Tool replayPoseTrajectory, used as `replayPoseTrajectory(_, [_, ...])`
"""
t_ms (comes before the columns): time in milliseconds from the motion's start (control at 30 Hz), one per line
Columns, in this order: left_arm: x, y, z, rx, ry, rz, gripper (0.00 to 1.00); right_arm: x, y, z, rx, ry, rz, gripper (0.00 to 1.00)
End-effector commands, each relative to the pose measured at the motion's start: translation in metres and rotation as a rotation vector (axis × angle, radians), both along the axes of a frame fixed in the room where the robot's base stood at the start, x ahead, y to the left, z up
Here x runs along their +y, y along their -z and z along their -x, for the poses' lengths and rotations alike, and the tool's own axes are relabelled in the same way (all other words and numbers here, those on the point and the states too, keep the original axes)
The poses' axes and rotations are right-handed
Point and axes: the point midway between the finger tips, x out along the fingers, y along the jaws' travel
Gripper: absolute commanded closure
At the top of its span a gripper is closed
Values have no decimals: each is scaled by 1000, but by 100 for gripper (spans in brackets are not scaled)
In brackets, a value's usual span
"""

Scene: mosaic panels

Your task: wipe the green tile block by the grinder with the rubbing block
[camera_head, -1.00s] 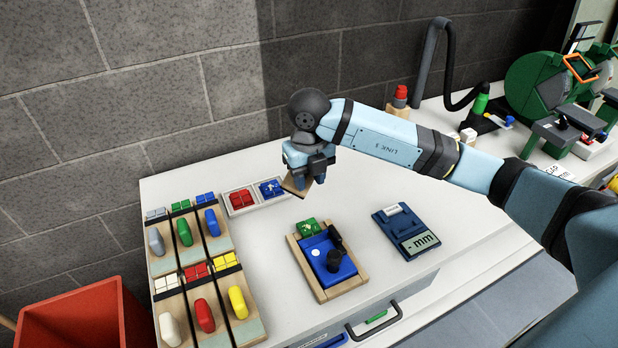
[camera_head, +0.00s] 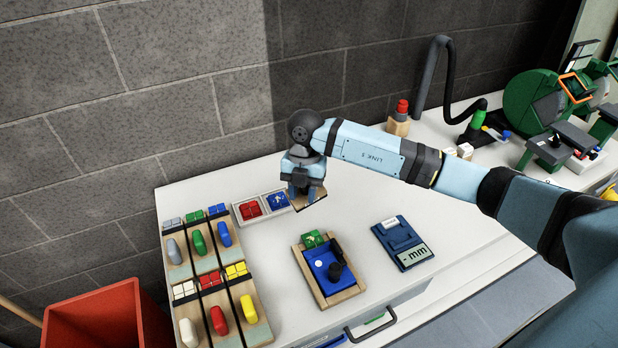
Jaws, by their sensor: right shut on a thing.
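My right gripper (camera_head: 305,192) is shut on a flat tan rubbing block (camera_head: 311,202) with a dark edge. It holds the block tilted above the worktop, close to the white tray and behind the wooden-framed fixture. A green tile block (camera_head: 312,238) with a pale mark on top sits at the back end of that fixture, in front of the held block and apart from it. The green grinder (camera_head: 535,100) stands far right; I cannot make out a green tile block right beside it. My left gripper is not in view.
The fixture (camera_head: 352,292) has a blue bed with a black knob. A blue gauge (camera_head: 405,240) reading mm lies to its right. A white tray (camera_head: 237,213) holds red and blue tile blocks. Racks (camera_head: 262,330) of coloured tiles stand left, beside a red bin (camera_head: 95,318).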

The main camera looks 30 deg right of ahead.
Motion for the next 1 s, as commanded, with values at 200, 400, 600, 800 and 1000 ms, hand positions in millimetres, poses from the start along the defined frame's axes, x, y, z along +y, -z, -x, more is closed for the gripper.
replayPoseTrajectory(200, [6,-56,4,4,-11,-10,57,4,-16,-6,87,429,-110,100])
replayPoseTrajectory(400, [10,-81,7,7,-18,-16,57,4,-13,-8,115,743,-212,100])
replayPoseTrajectory(600, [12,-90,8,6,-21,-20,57,3,-7,-10,116,893,-270,100])
replayPoseTrajectory(800, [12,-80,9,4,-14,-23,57,3,6,-11,114,918,-280,100])
replayPoseTrajectory(1000, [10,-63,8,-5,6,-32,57,3,28,-10,113,916,-279,100])
